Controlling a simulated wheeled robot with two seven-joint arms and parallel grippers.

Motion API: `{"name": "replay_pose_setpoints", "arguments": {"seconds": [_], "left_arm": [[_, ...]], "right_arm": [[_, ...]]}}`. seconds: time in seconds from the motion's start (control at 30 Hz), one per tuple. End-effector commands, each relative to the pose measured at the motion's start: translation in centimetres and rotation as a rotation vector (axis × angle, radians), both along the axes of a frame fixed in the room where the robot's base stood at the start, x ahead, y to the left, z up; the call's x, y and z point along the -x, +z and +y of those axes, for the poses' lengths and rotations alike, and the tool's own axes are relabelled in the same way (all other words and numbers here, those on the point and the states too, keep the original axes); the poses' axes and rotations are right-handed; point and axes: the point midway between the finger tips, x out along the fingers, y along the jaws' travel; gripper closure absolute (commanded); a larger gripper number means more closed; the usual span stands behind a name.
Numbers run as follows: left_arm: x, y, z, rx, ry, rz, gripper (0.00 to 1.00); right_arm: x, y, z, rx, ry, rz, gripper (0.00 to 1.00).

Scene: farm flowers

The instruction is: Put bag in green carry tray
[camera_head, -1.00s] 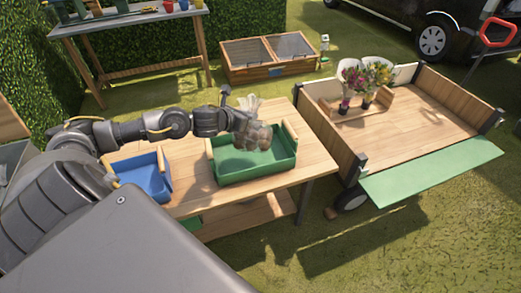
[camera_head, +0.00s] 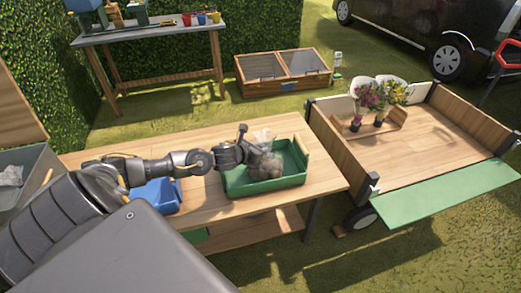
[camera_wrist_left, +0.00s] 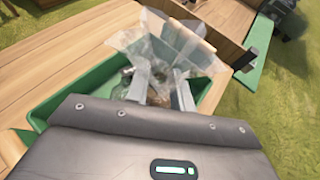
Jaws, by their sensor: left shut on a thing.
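The bag (camera_head: 264,167) is clear plastic with round brown things inside. In the head view it is at the left part of the green carry tray (camera_head: 285,184), within the tray's outline; I cannot tell whether it touches the floor. My left gripper (camera_head: 252,151) is shut on the bag's upper part. In the left wrist view the clear bag top (camera_wrist_left: 170,38) fans out beyond the fingers (camera_wrist_left: 160,82), with the green tray (camera_wrist_left: 62,85) below. The bag's lower part is partly hidden by the gripper. My right gripper is not in view.
A blue tray (camera_head: 160,195) sits left of the green tray on the wooden table (camera_head: 230,211). To the right stands a wooden cart (camera_head: 430,136) with flowers (camera_head: 378,97) in a wooden carrier. A cold frame (camera_head: 283,74) and a workbench (camera_head: 150,27) stand behind.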

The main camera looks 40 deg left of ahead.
Motion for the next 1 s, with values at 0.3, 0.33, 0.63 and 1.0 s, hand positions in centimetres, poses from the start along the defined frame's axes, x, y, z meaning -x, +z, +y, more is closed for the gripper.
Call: {"name": "replay_pose_setpoints", "arguments": {"seconds": [0.3,0.33,0.63,1.0], "left_arm": [[-0.07,-0.93,0.12,-0.001,0.002,-0.006,1.00],[-0.06,-0.95,0.12,0.000,0.002,-0.006,1.00],[0.04,-1.34,0.12,-0.001,0.002,-0.001,0.54],[0.20,-0.98,0.14,-0.002,0.001,0.000,0.53]], "right_arm": [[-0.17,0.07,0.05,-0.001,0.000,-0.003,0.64],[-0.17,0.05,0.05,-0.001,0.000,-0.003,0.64],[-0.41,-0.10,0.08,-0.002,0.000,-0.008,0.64],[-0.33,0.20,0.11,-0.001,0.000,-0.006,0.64]]}}
